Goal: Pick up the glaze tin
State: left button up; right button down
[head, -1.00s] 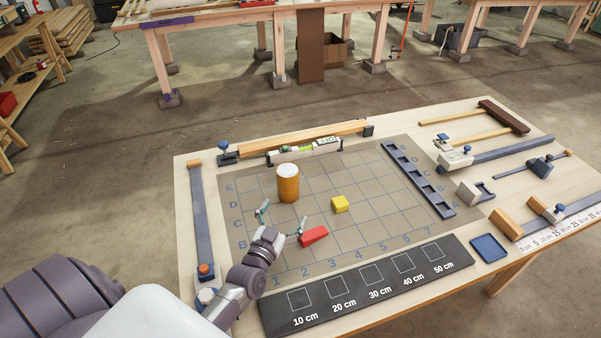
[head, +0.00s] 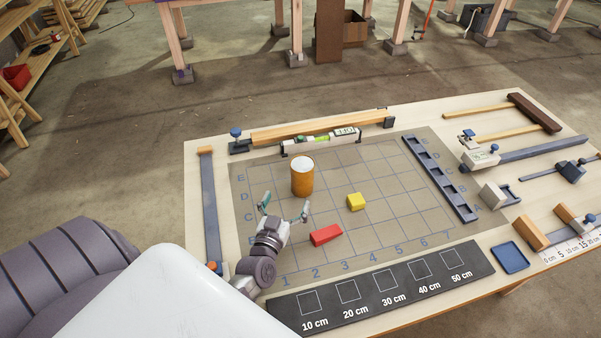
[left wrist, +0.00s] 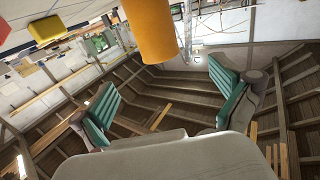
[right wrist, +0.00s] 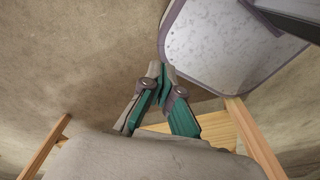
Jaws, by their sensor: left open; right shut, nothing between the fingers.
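The glaze tin (head: 303,178) is an orange-brown cylinder with a pale top, standing upright on the gridded mat (head: 390,235) toward its back left. My left gripper (head: 285,207) is open and empty, in front of the tin and apart from it in the head view. In the left wrist view the tin (left wrist: 148,30) shows upside down, beyond and between the two spread fingers (left wrist: 168,95). My right gripper (right wrist: 160,72) is shut and empty, away from the table; it does not show in the head view.
A red block (head: 326,235) lies right of my left gripper, and a yellow block (head: 356,202) lies right of the tin. A spirit level (head: 320,140) and a wooden lath (head: 320,127) lie behind the tin. A black length board (head: 385,288) lies along the front.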

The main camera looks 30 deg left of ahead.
aim_at(302, 166)
pick_arm(q)
jog(key=b+x, duration=0.2)
jog(key=x, duration=0.5)
jog(key=shift+w, duration=0.15)
jog(key=b+x, duration=0.2)
jog(key=x, duration=0.3)
jog(key=shift+w+d+b, duration=0.1)
jog(key=shift+w+b, duration=0.1)
jog(key=shift+b, duration=0.2)
jog(key=shift+w, duration=0.2)
jog(key=shift+s+r, duration=0.1)
jog(key=shift+r, duration=0.05)
jog(key=c, duration=1.5)
pick_arm(e)
jog(key=f, duration=0.1)
jog(key=d+f, duration=0.1)
jog(key=f, duration=0.3)
jog(key=shift+s+d, duration=0.15)
jog(key=shift+d, duration=0.1)
